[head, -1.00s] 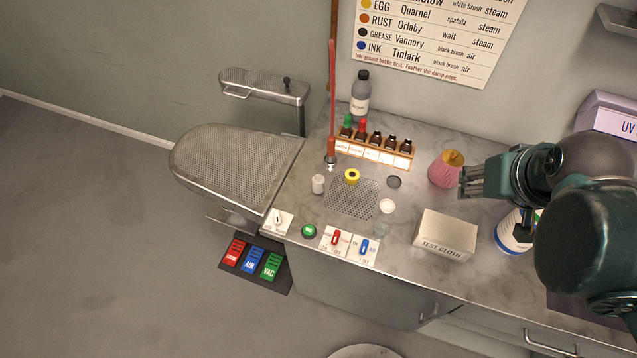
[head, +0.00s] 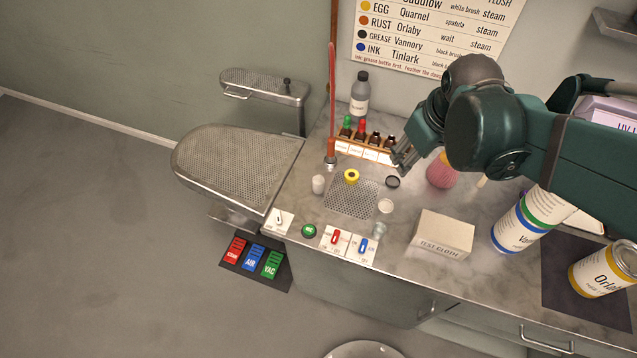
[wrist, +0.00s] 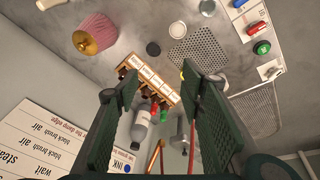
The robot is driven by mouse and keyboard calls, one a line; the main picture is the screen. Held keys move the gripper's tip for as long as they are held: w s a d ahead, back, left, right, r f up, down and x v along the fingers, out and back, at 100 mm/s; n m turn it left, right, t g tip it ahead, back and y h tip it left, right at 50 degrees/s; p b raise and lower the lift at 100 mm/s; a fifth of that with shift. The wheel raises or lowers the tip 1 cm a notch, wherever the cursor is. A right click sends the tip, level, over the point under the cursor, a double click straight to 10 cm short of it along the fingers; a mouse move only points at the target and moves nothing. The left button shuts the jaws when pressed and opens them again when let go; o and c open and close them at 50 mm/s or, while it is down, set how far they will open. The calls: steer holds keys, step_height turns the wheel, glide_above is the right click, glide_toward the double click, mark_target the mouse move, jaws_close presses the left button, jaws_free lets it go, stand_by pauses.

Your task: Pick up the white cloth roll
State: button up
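A small whitish upright cylinder (head: 318,184), which looks like the white cloth roll, stands on the counter left of the yellow ring in the head view. I cannot make out a weave on it. In the wrist view it cannot be told clearly; my right-hand finger covers part of that area. My gripper (head: 399,159) is above the counter near the right end of the bottle rack, well right of the cylinder. In the wrist view my gripper (wrist: 159,78) has its two fingers wide apart with nothing held between them.
The bottle rack (head: 362,150) and grey bottle (head: 360,93) stand at the back. A pink-sided pot (head: 441,172), yellow ring (head: 351,176), perforated plate (head: 350,200) and test cloth box (head: 442,233) share the counter. A tall red-tipped rod (head: 331,100) rises behind the cylinder.

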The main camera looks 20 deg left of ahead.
steer(key=w+a+f+n+g+p, duration=0.15)
steer(key=a+f+n, duration=0.45)
steer(key=a, duration=0.8)
steer(key=n+g+h, duration=0.1)
steer(key=n+g, duration=0.1)
steer(key=n, duration=0.1)
glide_above(318, 179)
steer(key=f, duration=0.5)
steer(key=f+p, duration=0.1)
steer(key=f, duration=0.1)
steer(key=shift+w+d+f, duration=0.1)
steer(key=shift+d+f, duration=0.2)
steer(key=shift+a+f, duration=0.15)
steer(key=shift+f, duration=1.3)
steer(key=shift+f, duration=0.15)
steer(key=shift+a+f+b, duration=0.1)
steer(key=shift+f+b, duration=0.2)
steer(key=shift+f, duration=2.15)
